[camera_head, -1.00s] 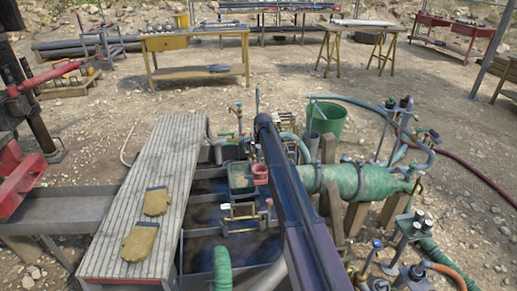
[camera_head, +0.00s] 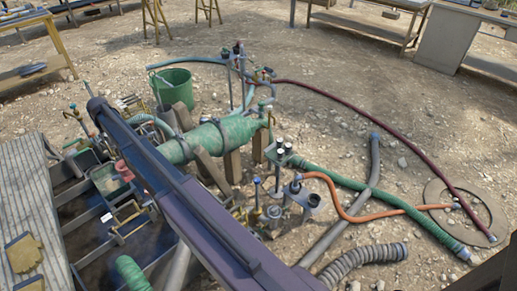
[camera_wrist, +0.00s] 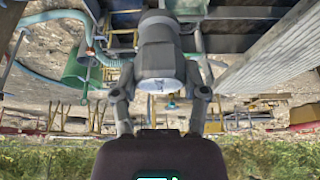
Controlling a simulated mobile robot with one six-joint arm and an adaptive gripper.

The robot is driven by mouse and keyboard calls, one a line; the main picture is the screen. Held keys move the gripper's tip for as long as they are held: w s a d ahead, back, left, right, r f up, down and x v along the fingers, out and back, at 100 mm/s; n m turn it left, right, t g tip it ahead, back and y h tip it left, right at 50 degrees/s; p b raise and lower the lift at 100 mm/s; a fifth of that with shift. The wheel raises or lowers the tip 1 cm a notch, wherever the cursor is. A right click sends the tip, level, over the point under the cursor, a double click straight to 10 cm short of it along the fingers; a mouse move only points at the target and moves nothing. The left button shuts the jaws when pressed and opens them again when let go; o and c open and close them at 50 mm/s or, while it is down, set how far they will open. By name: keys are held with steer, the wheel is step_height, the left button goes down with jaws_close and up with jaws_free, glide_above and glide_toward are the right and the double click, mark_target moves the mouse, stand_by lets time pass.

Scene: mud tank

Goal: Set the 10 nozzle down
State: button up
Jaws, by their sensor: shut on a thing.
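My gripper (camera_wrist: 159,92) shows in the wrist view, with a finger on each side of a grey, stepped cylindrical piece. It is shut on this piece, which I take to be the 10 nozzle (camera_wrist: 157,48). The nozzle's pale round end face points toward my palm, and its narrower dark part is at the top of the picture. The number on it cannot be read. In the head view my arm link crosses the tank, and I cannot make out the gripper or nozzle there.
A grooved plank walkway (camera_head: 27,190) with yellow gloves (camera_head: 23,252) lies at left. A green pipe body (camera_head: 222,137) and green bucket (camera_head: 172,88) stand beyond my arm. Hoses run right to a round tan mat (camera_head: 466,208). Open gravel (camera_head: 350,110) lies behind.

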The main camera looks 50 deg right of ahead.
step_height(320, 180, up, 11)
steer(key=p, duration=0.9)
steer(key=shift+p, duration=0.3)
steer(key=shift+a+f, duration=0.1)
